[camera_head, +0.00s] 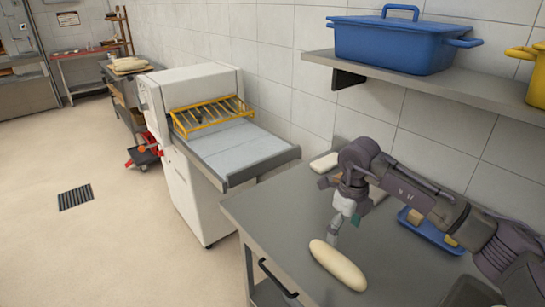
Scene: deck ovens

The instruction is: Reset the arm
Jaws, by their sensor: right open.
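My right arm reaches in from the right over the grey worktable (262,212). Its gripper (334,232) points down, just behind a pale, long loaf-shaped dough piece (338,265) lying near the table's front edge. The gripper is open and appears empty; its fingertips are small here, and I cannot tell whether they touch the dough. Another pale dough piece (324,162) lies at the back of the table, partly hidden by the arm. My left gripper is out of view.
A blue tray (428,230) lies partly under my arm. A shelf (440,85) above holds a blue lidded pot (392,45) and a yellow pot (537,80). A white machine with a yellow guard (212,113) stands left. Open floor (110,240) lies left of it.

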